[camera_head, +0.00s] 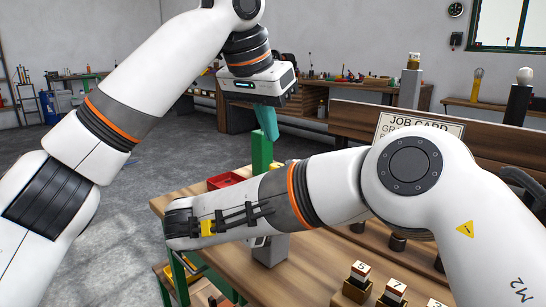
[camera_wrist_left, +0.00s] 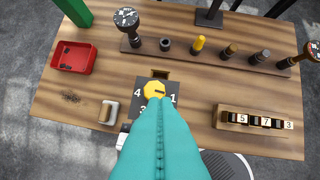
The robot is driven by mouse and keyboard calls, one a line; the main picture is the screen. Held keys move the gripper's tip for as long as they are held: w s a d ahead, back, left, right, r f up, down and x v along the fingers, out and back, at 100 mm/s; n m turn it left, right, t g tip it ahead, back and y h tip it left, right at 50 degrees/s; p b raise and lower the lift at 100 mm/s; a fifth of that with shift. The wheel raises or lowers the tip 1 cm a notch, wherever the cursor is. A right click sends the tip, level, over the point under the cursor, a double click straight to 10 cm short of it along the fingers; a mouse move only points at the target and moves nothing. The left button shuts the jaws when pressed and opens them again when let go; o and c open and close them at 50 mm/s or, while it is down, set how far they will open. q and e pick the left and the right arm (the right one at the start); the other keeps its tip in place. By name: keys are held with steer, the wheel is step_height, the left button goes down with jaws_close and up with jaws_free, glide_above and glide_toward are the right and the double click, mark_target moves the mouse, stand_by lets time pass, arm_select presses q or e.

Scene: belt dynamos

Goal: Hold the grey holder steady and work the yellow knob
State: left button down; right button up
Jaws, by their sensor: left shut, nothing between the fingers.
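The yellow knob (camera_wrist_left: 154,89) sits on a dark grey plate with the numbers 4, 1 and 3 around it, seen in the left wrist view. This plate looks like the top of the grey holder (camera_wrist_left: 122,113). My left gripper (camera_head: 269,136) has teal fingers, shut and empty, pointing down well above the table. In the left wrist view its fingertips (camera_wrist_left: 158,101) overlap the plate just below the knob. My right gripper's fingers are hidden.
My right forearm crosses low over the table. A red tray (camera_wrist_left: 74,57) and a green post (camera_head: 262,153) are at the table's left. A rail (camera_wrist_left: 215,55) with several pegs and a dial (camera_wrist_left: 127,18) runs along the back. Number blocks (camera_wrist_left: 257,121) stand at right.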

mark_target(274, 164)
arm_select(q)
steer(key=shift+s+d+f+n+t+y, duration=0.15)
steer(key=shift+f+n+y, duration=0.15)
steer(key=shift+f+n, duration=0.6)
steer(key=shift+s+a+f+n+t+y, duration=0.1)
steer(key=shift+f+n+t+y, duration=0.25)
steer(key=shift+f, duration=0.9)
steer(key=shift+s+d+f+n+y, duration=0.1)
steer(key=shift+f+n+y, duration=0.15)
steer(key=shift+f+n, duration=0.7)
steer(key=shift+w+d+f, duration=0.15)
steer(key=shift+w+f, duration=0.1)
steer(key=shift+w, duration=0.45)
steer(key=shift+d+f, duration=0.15)
steer(key=shift+d, duration=0.05)
steer(key=shift+s, duration=0.1)
steer(key=shift+s, duration=0.3)
steer(key=shift+r, duration=3.2)
